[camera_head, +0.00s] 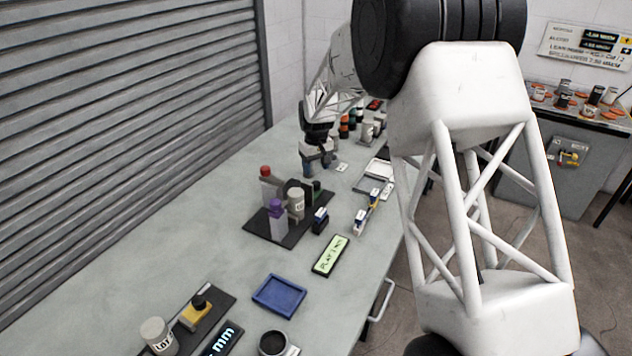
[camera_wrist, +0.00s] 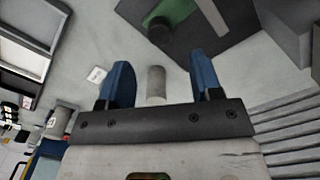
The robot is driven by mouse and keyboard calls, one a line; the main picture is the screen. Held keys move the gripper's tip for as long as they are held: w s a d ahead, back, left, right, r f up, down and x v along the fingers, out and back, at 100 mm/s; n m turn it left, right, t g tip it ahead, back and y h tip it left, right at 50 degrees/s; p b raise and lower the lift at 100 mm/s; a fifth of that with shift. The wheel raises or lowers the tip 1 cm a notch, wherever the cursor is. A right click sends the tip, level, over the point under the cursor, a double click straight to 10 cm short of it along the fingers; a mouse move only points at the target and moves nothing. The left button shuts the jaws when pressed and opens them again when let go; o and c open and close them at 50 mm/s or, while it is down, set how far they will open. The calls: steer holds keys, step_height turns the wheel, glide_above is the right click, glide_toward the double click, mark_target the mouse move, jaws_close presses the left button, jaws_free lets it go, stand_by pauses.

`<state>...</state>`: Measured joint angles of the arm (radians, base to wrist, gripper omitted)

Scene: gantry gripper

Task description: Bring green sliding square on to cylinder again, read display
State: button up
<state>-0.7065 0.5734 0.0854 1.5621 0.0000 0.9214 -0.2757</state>
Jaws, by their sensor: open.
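In the wrist view, a green square (camera_wrist: 181,12) sits on a dark plate (camera_wrist: 232,20) at the top, with a round dark knob (camera_wrist: 159,31) by it. A grey cylinder (camera_wrist: 156,86) shows between the blue fingers of my gripper (camera_wrist: 161,72), which is open. I cannot tell whether the cylinder is at fingertip depth, and I see no finger touching it. In the head view, my gripper (camera_head: 318,158) is low over the far part of the bench, and the green square cannot be made out there. A display with a lit green face (camera_head: 331,256) lies mid-bench.
A dark stand (camera_head: 262,226) with red-capped and purple-capped pieces stands nearer on the bench. A blue tray (camera_head: 279,295), a yellow block (camera_head: 195,313) and a dark display with blue digits (camera_head: 221,340) are at the front. A white card (camera_wrist: 97,75) lies near the gripper.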

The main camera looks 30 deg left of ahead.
mark_target(316, 183)
steer(key=shift+f, duration=3.15)
jaws_close()
